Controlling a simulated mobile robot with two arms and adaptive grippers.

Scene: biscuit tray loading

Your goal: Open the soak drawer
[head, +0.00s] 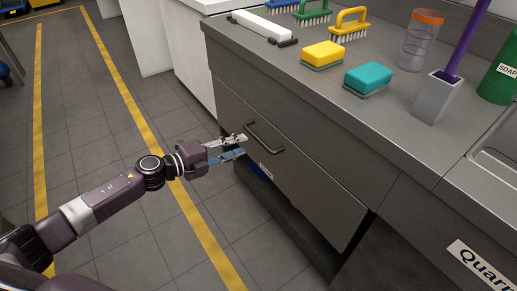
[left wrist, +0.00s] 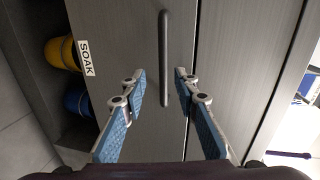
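The soak drawer (head: 300,165) has a grey front under the counter and looks shut. Its dark bar handle (head: 266,137) sits near the upper part of the front. The SOAK label (left wrist: 86,58) is clear in the left wrist view. My left gripper (head: 243,146) is open in front of the drawer, fingers pointing at the handle. In the left wrist view the handle (left wrist: 164,50) lies ahead, in line with the gap between the fingertips (left wrist: 160,76). Whether the tips reach around the bar cannot be told. My right gripper is not in view.
The steel counter (head: 410,125) above holds a yellow sponge (head: 322,54), a teal sponge (head: 368,77), brushes and a grey holder (head: 438,97). Below the drawer, a yellow container (left wrist: 61,52) and a blue container (left wrist: 76,102) stand in an open space.

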